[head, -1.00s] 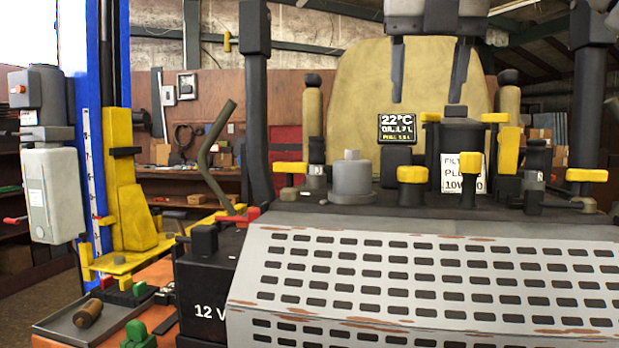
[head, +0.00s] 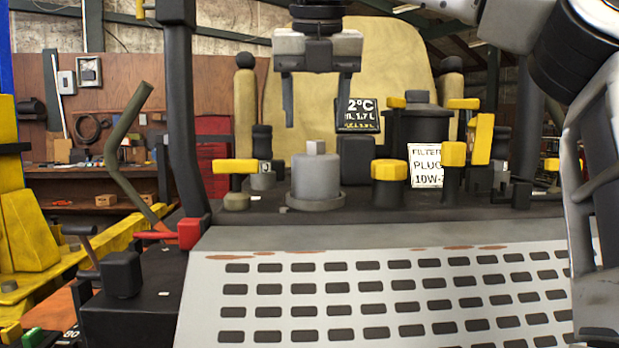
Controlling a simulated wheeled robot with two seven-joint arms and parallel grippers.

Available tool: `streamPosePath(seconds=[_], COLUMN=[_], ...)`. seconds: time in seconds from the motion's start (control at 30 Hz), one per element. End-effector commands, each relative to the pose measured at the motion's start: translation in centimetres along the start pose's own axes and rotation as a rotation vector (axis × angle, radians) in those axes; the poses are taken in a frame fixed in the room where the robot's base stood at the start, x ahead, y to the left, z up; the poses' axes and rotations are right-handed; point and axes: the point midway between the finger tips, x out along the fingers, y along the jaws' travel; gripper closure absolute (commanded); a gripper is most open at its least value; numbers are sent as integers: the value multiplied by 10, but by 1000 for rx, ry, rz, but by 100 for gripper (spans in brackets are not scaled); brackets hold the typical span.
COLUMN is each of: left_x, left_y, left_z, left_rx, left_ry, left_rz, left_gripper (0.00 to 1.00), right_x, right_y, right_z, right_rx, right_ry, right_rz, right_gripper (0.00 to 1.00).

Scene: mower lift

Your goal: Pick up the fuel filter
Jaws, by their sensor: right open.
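A squat grey cylinder (head: 316,180) with a small block on top stands upright on the mower's dark deck, left of centre. A black canister (head: 415,128) stands further right and back, with a white label (head: 426,166) reading "FILTER", "PLUG" and "10W". No label names the fuel filter, so I cannot tell for sure which part it is. My right gripper (head: 317,112) points down with its fingers wide apart and nothing between them. In the picture it is above the grey cylinder, clear of it. My left gripper is not in view.
Yellow-topped knobs (head: 234,167) (head: 388,170) stand on both sides of the grey cylinder. A black display (head: 358,117) is behind the right finger. A slotted grey panel (head: 390,290) lies in front. A dark post (head: 182,110) and a bent lever (head: 125,155) rise at left.

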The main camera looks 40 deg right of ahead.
Motion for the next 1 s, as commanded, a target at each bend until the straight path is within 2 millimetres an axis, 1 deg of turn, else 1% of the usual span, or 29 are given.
streamPosePath(seconds=[0.03, 0.1, 0.2, 0.43, 0.6, 0.7, 0.8, 1.0], left_x=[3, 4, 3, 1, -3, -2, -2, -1], left_y=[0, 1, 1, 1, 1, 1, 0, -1], left_z=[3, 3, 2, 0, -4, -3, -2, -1], left_rx=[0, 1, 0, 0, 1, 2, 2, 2], left_ry=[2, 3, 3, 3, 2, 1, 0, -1], left_rz=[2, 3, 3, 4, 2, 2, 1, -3], left_gripper=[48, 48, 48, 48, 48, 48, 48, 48], right_x=[15, 27, 39, 54, 79, 93, 98, 99], right_y=[0, 0, 1, 1, 3, 2, 2, 2], right_z=[-1, -1, 0, 2, 9, 8, 8, 8], right_rx=[-1, -2, -2, -2, -2, -1, 0, 0], right_ry=[3, 4, 4, 3, 5, 4, 1, 0], right_rz=[-1, 0, 1, 1, 1, 1, 2, 2], right_gripper=[44, 44, 44, 44, 44, 44, 44, 44])
